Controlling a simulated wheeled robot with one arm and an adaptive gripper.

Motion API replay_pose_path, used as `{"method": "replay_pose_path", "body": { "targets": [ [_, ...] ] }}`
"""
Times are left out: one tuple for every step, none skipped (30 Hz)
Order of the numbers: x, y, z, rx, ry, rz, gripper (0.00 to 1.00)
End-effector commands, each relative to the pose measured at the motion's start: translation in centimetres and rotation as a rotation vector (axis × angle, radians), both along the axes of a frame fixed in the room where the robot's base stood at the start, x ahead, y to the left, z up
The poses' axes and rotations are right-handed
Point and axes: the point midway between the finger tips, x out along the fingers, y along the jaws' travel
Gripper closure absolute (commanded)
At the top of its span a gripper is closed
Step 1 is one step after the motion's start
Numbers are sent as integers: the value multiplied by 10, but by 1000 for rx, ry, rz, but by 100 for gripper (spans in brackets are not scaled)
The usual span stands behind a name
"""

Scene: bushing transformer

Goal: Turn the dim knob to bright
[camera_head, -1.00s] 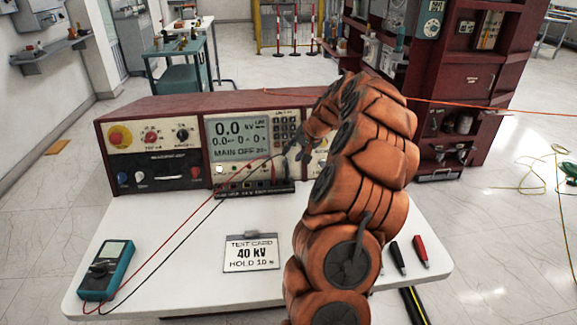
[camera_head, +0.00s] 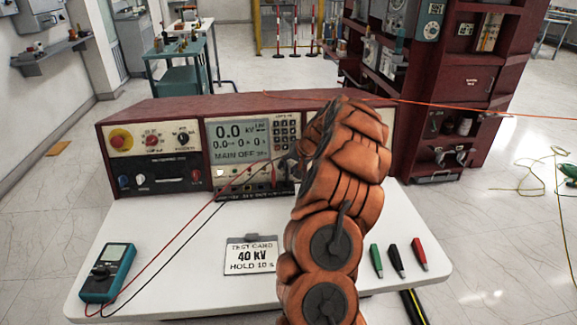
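The maroon test console (camera_head: 150,112) stands at the back of the white table. On its left panel are a red knob (camera_head: 152,141), a black knob (camera_head: 183,138) and a yellow-and-red stop button (camera_head: 120,139); their labels are too small to read. I cannot tell which control is the dim knob. The grey display (camera_head: 238,140) shows 0.0 kV and MAIN OFF. My orange arm covers the console's right part. A small dark bit of my gripper (camera_head: 297,153) shows at the right edge of the middle panel; its fingers are hidden.
A teal multimeter (camera_head: 108,271) lies at the table's left, with red and black leads running to the console. A test card (camera_head: 251,256) lies mid-table. Green (camera_head: 376,261), black (camera_head: 396,261) and red (camera_head: 419,254) probes lie at the right.

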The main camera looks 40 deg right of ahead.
Motion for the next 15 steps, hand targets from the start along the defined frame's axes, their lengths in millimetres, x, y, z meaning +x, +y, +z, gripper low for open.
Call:
{"method": "replay_pose_path", "body": {
  "targets": [
    [0,0,0,0,0,0,61],
    [0,0,0,0,0,0,61],
    [0,0,0,0,0,0,61],
    [0,0,0,0,0,0,61],
    [0,0,0,0,0,0,61],
    [0,0,0,0,0,0,65],
    [0,0,0,0,0,0,68],
    [0,0,0,1,-1,0,71],
    [0,0,0,0,0,0,75],
    [0,0,0,0,0,0,78],
    [0,0,0,0,0,0,81],
    [0,0,0,0,0,0,85],
    [0,0,0,0,0,0,89],
    [0,0,0,0,0,0,92],
    [0,0,0,0,0,0,96]
  ]
}}
